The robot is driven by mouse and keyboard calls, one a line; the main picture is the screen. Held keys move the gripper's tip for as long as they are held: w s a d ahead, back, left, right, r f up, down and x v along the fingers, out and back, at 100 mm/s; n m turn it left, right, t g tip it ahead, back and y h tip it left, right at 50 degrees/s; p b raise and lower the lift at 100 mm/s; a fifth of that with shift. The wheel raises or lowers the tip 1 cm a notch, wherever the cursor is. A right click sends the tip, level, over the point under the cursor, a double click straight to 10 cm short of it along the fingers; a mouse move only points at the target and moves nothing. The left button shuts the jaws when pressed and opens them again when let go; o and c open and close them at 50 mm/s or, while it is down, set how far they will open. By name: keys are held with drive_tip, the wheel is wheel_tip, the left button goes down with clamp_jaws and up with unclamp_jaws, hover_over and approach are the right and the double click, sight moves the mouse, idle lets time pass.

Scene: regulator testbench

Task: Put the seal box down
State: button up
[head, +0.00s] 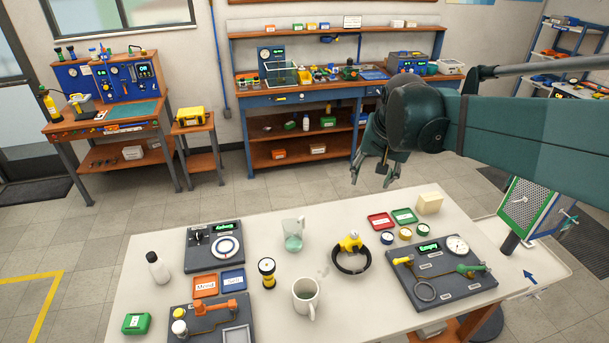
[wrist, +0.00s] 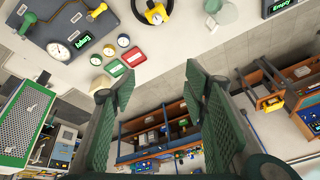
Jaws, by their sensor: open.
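My gripper (head: 372,180) is open and empty, in the air beyond the table's back edge. Its two fingers also stand wide apart in the wrist view (wrist: 156,78), with nothing between them. A plain cream box (head: 429,203) sits on the white table (head: 335,320) near its back right edge, behind the green tray. In the wrist view the cream box (wrist: 101,82) is partly hidden by the left finger. A small green box (head: 136,323) with a pale label lies at the table's front left. I cannot read which box is the seal box.
Red (head: 381,221) and green (head: 404,216) trays lie near the cream box, with several small gauges in front. A gauge panel (head: 441,272) stands right. A yellow-topped regulator (head: 351,254), a beaker (head: 293,234) and a mug (head: 306,297) fill the middle. Bare table shows front right of the mug.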

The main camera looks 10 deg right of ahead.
drive_tip(key=s+a+f+n+t, duration=0.1)
drive_tip(key=s+a+f+n, duration=0.1)
drive_tip(key=s+a, duration=0.4)
drive_tip(key=s+a+f+n+t+y, duration=0.1)
drive_tip(key=s+a+f+n, duration=0.1)
drive_tip(key=s+a+n, duration=0.2)
drive_tip(key=s+a, duration=0.3)
drive_tip(key=s, duration=0.4)
drive_tip(key=shift+s+a+f+n+t, duration=0.2)
drive_tip(key=shift+f+n+t, duration=0.1)
drive_tip(key=shift+f+t, duration=0.1)
